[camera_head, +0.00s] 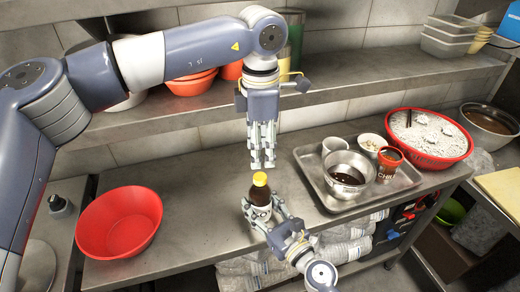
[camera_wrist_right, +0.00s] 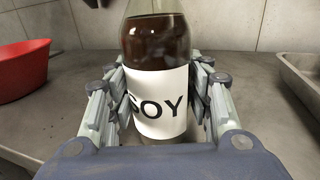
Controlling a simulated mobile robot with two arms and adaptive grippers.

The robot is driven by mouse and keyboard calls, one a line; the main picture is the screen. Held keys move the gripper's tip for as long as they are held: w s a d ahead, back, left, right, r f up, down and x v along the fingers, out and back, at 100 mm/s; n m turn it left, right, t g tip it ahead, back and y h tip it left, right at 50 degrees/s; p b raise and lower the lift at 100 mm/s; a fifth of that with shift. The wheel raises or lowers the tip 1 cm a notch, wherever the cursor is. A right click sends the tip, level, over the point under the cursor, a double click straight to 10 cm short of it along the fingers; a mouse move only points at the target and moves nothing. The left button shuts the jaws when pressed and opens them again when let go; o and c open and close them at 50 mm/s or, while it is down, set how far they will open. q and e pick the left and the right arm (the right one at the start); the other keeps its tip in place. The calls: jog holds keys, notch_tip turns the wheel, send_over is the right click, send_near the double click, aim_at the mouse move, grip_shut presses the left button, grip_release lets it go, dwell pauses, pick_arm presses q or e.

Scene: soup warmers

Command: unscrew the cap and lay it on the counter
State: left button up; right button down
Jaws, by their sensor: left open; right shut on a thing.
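A soy bottle with dark liquid and a white label (camera_wrist_right: 158,100) stands upright on the steel counter. Its yellow cap (camera_head: 260,178) is on top in the head view. My right gripper (camera_head: 259,208) is shut around the bottle's labelled body, with a finger on each side in the wrist view. My left gripper (camera_head: 262,165) points down from above, open and empty. Its fingertips appear just above the cap and apart from it; the exact gap is hard to tell. The cap is outside the right wrist view.
A red bowl (camera_head: 119,222) stands on the counter (camera_head: 185,172) at left. A metal tray (camera_head: 318,186) at right holds a steel bowl (camera_head: 347,166), a chili container (camera_head: 389,157) and cups. A shelf (camera_head: 345,84) runs behind my left gripper. Counter between bowl and bottle is clear.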

aim_at(260, 176)
pick_arm(q)
jog(key=m, duration=1.1)
jog(key=shift+m, duration=0.4)
jog(key=m, duration=0.6)
jog(key=shift+m, duration=0.3)
jog(key=m, duration=0.6)
jog(key=shift+m, duration=0.3)
jog(key=shift+f, duration=4)
jog(key=shift+c, duration=0.3)
grip_shut()
